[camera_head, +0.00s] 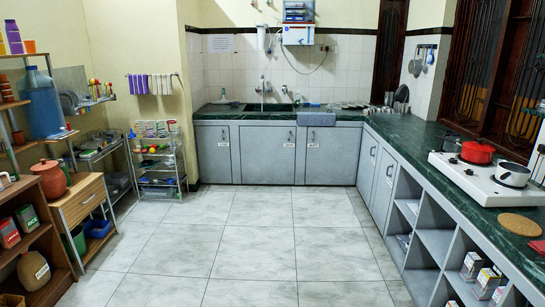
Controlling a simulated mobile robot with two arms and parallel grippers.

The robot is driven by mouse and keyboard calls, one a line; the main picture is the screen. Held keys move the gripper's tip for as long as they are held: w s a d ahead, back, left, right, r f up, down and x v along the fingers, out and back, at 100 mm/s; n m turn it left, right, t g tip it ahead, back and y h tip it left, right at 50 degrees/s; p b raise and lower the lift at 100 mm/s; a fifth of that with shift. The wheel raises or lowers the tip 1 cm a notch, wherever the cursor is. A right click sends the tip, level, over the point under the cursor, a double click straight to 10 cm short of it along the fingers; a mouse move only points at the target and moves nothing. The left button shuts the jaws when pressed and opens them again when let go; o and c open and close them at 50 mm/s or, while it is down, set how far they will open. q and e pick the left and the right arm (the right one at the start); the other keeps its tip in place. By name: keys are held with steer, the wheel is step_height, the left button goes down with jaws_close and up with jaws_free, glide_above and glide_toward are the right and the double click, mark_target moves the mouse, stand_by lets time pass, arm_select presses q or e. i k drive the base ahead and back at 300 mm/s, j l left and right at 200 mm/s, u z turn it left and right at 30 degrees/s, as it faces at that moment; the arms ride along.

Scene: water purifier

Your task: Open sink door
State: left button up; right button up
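Grey cabinet doors line the back wall under a dark green counter (225,117). The sink area (265,107) with its tap (262,86) is set in this counter. Below it are a left door (213,160), a middle door (262,163) and a right door (320,160). All three look shut and carry small white labels, too small to read. The middle door has a dark handle near its upper right corner. Neither of my grippers is in view.
The tiled floor (254,237) is clear up to the cabinets. Shelves and a wheeled rack (160,160) stand on the left. On the right, a counter over open shelves bears a white stove (480,180) with a red pot (477,152). A water purifier (298,35) hangs above the back counter.

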mark_target(267, 152)
steer(key=i+z, duration=0.15)
steer(key=i, duration=5.2)
